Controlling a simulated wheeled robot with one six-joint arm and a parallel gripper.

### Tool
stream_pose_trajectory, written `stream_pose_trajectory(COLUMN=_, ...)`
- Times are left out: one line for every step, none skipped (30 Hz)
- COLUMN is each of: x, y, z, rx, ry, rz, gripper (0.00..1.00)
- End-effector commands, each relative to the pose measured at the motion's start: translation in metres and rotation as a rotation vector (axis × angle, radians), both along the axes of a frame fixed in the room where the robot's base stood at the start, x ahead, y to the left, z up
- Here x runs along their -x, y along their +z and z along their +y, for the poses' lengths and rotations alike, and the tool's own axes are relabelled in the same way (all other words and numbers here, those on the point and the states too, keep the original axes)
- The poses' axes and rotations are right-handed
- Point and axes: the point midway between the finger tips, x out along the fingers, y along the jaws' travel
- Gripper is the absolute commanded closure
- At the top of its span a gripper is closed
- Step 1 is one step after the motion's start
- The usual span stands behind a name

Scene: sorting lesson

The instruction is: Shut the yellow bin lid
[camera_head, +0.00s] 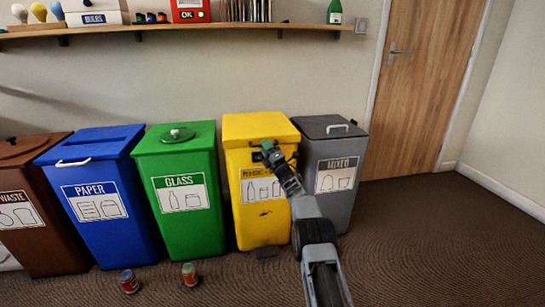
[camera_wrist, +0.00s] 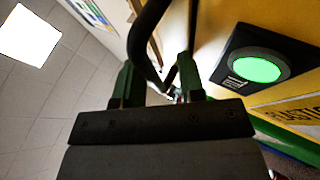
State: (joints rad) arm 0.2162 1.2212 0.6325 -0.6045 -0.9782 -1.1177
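The yellow bin (camera_head: 262,222) stands between the green and grey bins, with a plastic label on its front. Its yellow lid (camera_head: 245,128) lies low over the top; I cannot tell whether it is fully closed. My gripper (camera_head: 268,148) is at the upper front of this bin and hides part of the lid's front edge. In the wrist view, the two green fingers of my gripper (camera_wrist: 158,78) are apart, and a curved black handle (camera_wrist: 143,40) passes between them. A lit green button (camera_wrist: 256,68) in a dark plate is on the yellow front, right of the fingers.
The green glass bin (camera_head: 182,222) is close on the left and the grey mixed bin (camera_head: 345,205) close on the right. Blue (camera_head: 112,235) and brown bins stand farther left. Two cans (camera_head: 129,282) (camera_head: 189,275) stand on the floor. The carpet at right is clear.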

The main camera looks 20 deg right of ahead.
Motion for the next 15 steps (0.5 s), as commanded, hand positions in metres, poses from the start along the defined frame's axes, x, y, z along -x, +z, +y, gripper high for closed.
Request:
stream_pose_trajectory(x=0.001, y=0.0, z=0.001, rx=0.0, ry=0.002, rz=0.0, gripper=0.63)
stream_pose_trajectory(x=0.002, y=0.0, z=0.0, rx=0.0, ry=0.002, rz=0.0, gripper=0.63)
stream_pose_trajectory(x=0.004, y=-0.001, z=-0.001, rx=0.0, ry=0.002, rz=0.001, gripper=0.63)
stream_pose_trajectory(x=0.006, y=-0.002, z=-0.002, rx=0.001, ry=0.001, rz=0.001, gripper=0.63)
stream_pose_trajectory(x=0.008, y=-0.004, z=-0.003, rx=0.001, ry=0.0, rz=0.002, gripper=0.63)
stream_pose_trajectory(x=0.011, y=-0.005, z=-0.006, rx=0.0, ry=0.0, rz=0.001, gripper=0.63)
stream_pose_trajectory(x=0.013, y=-0.006, z=-0.007, rx=0.0, ry=-0.001, rz=0.001, gripper=0.63)
stream_pose_trajectory(x=0.016, y=-0.008, z=-0.008, rx=0.0, ry=-0.001, rz=0.002, gripper=0.63)
stream_pose_trajectory(x=0.02, y=-0.01, z=-0.009, rx=-0.001, ry=-0.002, rz=0.001, gripper=0.63)
stream_pose_trajectory(x=0.024, y=-0.011, z=-0.01, rx=-0.001, ry=-0.003, rz=0.001, gripper=0.63)
stream_pose_trajectory(x=0.027, y=-0.013, z=-0.012, rx=-0.001, ry=-0.003, rz=0.003, gripper=0.63)
stream_pose_trajectory(x=0.033, y=-0.017, z=-0.014, rx=0.0, ry=-0.002, rz=0.003, gripper=0.63)
stream_pose_trajectory(x=0.037, y=-0.02, z=-0.016, rx=-0.001, ry=-0.003, rz=0.003, gripper=0.63)
stream_pose_trajectory(x=0.041, y=-0.022, z=-0.018, rx=-0.001, ry=-0.003, rz=0.003, gripper=0.63)
stream_pose_trajectory(x=0.046, y=-0.025, z=-0.019, rx=0.0, ry=-0.004, rz=0.002, gripper=0.63)
